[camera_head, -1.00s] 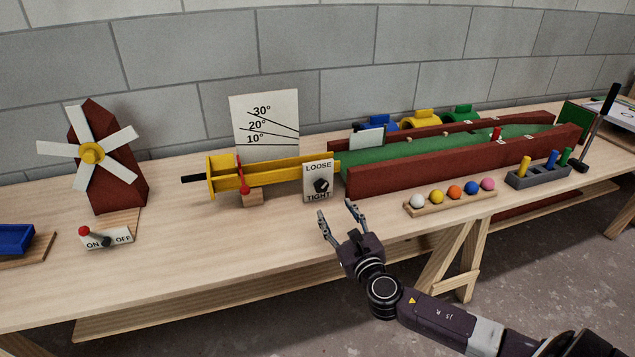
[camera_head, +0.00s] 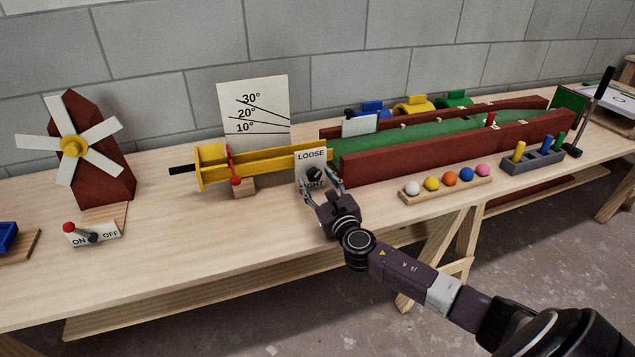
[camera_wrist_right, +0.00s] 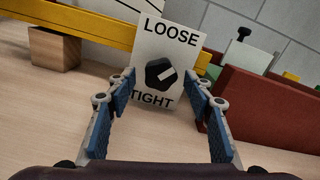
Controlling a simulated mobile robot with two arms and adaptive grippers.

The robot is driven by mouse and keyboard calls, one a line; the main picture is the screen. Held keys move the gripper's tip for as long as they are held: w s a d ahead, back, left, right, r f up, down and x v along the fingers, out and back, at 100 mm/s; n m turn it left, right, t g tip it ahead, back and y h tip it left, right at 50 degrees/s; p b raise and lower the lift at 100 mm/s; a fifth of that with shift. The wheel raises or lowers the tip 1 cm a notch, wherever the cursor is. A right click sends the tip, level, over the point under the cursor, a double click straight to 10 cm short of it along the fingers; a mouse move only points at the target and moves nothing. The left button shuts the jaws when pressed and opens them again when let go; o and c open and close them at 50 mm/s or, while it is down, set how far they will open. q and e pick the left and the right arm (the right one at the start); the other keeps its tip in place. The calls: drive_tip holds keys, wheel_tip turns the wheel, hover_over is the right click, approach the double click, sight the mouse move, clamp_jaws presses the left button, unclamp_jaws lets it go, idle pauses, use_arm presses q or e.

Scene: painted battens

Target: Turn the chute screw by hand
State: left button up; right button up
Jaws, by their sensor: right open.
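The chute screw is a black knob (camera_wrist_right: 160,75) with a white pointer mark, on a white plate (camera_wrist_right: 175,38) lettered LOOSE at the top and TIGHT at the bottom. The mark slants up to the right. In the head view the knob (camera_head: 314,174) is partly covered by my right gripper (camera_head: 318,186). In the right wrist view that gripper (camera_wrist_right: 160,92) is open, its blue-padded fingers on either side of the knob's lower front, with no visible contact. The yellow chute (camera_head: 265,161) runs behind the plate. My left gripper is out of view.
A windmill (camera_head: 80,150) and ON/OFF switch (camera_head: 92,234) stand left.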

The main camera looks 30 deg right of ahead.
drive_tip(key=shift+c, duration=0.3)
drive_tip(key=c, duration=1.1)
